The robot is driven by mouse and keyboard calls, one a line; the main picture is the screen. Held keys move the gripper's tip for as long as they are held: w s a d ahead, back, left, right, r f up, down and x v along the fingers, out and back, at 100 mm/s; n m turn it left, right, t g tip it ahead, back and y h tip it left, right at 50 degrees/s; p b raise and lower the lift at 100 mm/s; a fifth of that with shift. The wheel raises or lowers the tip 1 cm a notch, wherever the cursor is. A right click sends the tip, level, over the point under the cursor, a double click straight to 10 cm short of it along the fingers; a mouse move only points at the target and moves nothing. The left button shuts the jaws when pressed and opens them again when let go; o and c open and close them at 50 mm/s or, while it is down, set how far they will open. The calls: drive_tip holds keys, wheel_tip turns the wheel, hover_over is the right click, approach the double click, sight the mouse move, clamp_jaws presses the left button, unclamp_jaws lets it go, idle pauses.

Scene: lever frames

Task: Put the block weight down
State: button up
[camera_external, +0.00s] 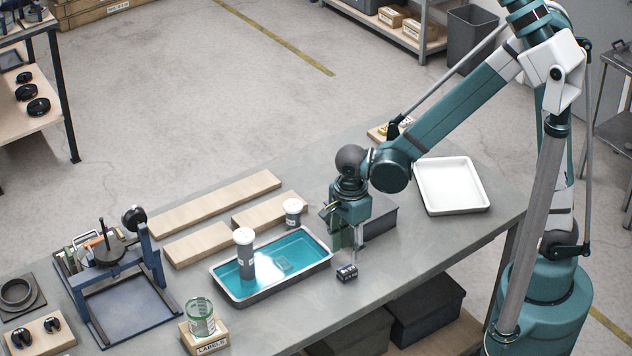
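A small dark block (347,274), which looks like the block weight, is at the lower end of my gripper (346,258), right of the blue tray. My gripper points down, with its fingers reaching to the top of the block. From this angle I cannot tell whether the fingers are closed on it, or whether it rests on the table or is just above it. A blue lever frame (118,268) stands at the left of the table, with a dark round weight (134,217) at its upper right.
A blue-lined tray (290,262) holds an upright white-capped cylinder (245,255). A smaller capped jar (293,212), wooden boards (215,204) and a dark box (378,218) are nearby. A white tray (452,186) lies at right. Bare table (410,255) extends right of the block.

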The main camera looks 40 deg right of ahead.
drive_tip(key=shift+r, duration=2.05)
drive_tip(key=w+d+r+n+t+y, duration=0.15)
drive_tip(key=d+r+n, duration=0.3)
drive_tip(key=d, duration=0.55)
drive_tip(key=w+d+r+n+t, duration=0.2)
drive_tip(key=d+r+n, duration=0.3)
drive_tip(key=d, duration=0.4)
drive_tip(key=s+d+r+n+t, duration=0.2)
drive_tip(key=d+r+n, duration=0.1)
drive_tip(key=d, duration=0.6)
drive_tip(key=s+d+r+n+t+h, duration=0.1)
drive_tip(key=d+r+n, duration=0.3)
drive_tip(key=d, duration=0.5)
drive_tip(key=shift+s+d+r+n+t, duration=0.15)
drive_tip(key=shift+s+d+n+t, duration=0.15)
drive_tip(key=shift+s+n, duration=0.5)
drive_tip(key=shift+h, duration=0.25)
